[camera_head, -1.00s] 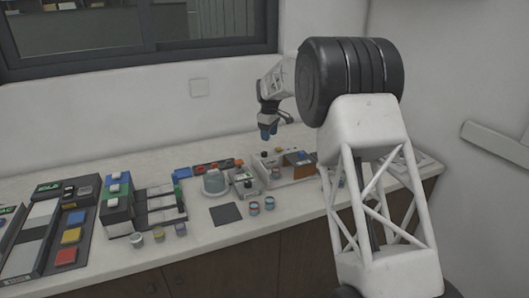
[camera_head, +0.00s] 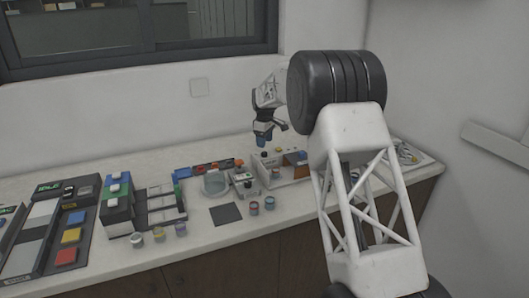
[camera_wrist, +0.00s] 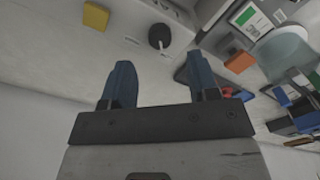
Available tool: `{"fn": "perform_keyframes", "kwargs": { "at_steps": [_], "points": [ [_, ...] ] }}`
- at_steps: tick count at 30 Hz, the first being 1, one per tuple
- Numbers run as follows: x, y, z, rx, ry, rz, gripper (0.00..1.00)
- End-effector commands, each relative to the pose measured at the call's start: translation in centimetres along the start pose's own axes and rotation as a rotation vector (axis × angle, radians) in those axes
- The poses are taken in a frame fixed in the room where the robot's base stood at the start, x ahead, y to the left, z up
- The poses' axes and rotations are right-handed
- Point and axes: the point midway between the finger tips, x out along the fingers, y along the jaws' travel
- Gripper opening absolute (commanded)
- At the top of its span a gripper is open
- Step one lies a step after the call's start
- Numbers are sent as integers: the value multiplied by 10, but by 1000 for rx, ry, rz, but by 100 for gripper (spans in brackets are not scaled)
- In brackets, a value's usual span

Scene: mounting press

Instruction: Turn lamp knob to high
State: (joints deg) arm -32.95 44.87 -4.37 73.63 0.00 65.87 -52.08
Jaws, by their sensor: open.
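A black round knob (camera_wrist: 159,36) stands on a white surface in the wrist view, just beyond the gap between my fingertips. A small black knob (camera_head: 264,154) also shows on the white box (camera_head: 283,180) in the head view; no label is readable, so I cannot confirm it as the lamp knob. My gripper (camera_wrist: 161,75) has two blue fingers, open with nothing between them. In the head view my gripper (camera_head: 263,138) hangs just above the knob on the box, apart from it.
A device with a green screen (camera_wrist: 250,20) and a clear dome (camera_wrist: 285,50) are at right. Several small cups, including a blue one (camera_head: 269,202), stand in front of the box. A dark mat (camera_head: 226,213) lies nearby.

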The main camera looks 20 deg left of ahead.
Motion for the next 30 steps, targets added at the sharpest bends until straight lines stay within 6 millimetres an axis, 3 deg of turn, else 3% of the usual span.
{"fn": "perform_keyframes", "kwargs": {
  "at_steps": [12,26,30],
  "points": [
    [47,0,0,0,0,0,55],
    [56,0,0,0,0,0,55],
    [56,0,0,0,0,0,36]
  ]
}}
